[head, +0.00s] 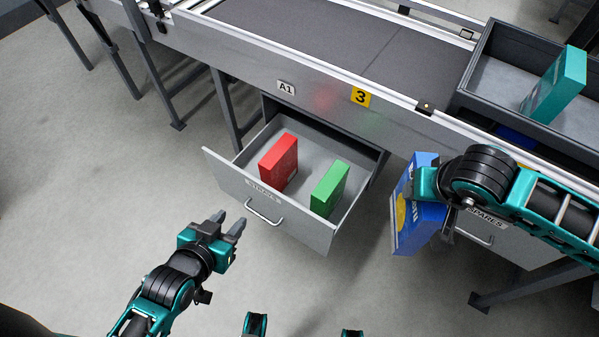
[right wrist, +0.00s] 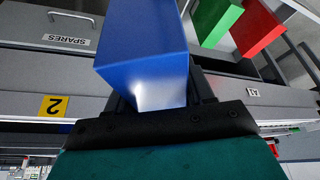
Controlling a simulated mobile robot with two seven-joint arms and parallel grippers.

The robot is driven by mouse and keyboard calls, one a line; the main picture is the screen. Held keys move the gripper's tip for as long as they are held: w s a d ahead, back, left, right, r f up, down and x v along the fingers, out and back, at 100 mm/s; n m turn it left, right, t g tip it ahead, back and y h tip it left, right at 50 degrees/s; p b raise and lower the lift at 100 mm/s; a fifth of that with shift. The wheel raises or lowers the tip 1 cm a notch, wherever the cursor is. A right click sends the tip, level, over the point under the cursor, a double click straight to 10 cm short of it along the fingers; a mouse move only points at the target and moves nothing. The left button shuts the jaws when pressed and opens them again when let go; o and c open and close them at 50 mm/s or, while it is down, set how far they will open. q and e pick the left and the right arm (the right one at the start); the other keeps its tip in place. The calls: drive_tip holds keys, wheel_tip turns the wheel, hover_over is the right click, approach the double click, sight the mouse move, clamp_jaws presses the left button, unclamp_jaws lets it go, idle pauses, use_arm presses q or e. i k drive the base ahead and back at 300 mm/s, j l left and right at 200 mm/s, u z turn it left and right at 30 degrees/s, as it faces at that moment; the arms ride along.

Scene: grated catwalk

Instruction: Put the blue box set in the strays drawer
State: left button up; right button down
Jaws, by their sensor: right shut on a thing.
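The blue box set (head: 408,222) hangs in the air right of the open drawer, tilted. My right gripper (right wrist: 160,95) is shut on the box (right wrist: 143,42); in the head view its fingers are mostly hidden. My left gripper (head: 230,223) is open and empty, left of the drawer front.
A conveyor (head: 330,45) runs above the drawer, with a yellow 3 sign (head: 361,97) on its side. A grey bin (head: 475,75) at the right holds a teal box (head: 560,82). The drawer marked SPARES (right wrist: 66,42) is partly behind my right arm.

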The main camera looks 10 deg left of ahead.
sight(302, 189)
drive_tip(key=i+j, duration=0.1)
drive_tip(key=j, duration=0.25)
drive_tip(key=i+j, duration=0.1)
drive_tip(key=j, duration=0.25)
drive_tip(key=i+j, duration=0.1)
drive_tip(key=j, duration=0.2)
drive_tip(key=i+j, duration=0.1)
drive_tip(key=j, duration=0.25)
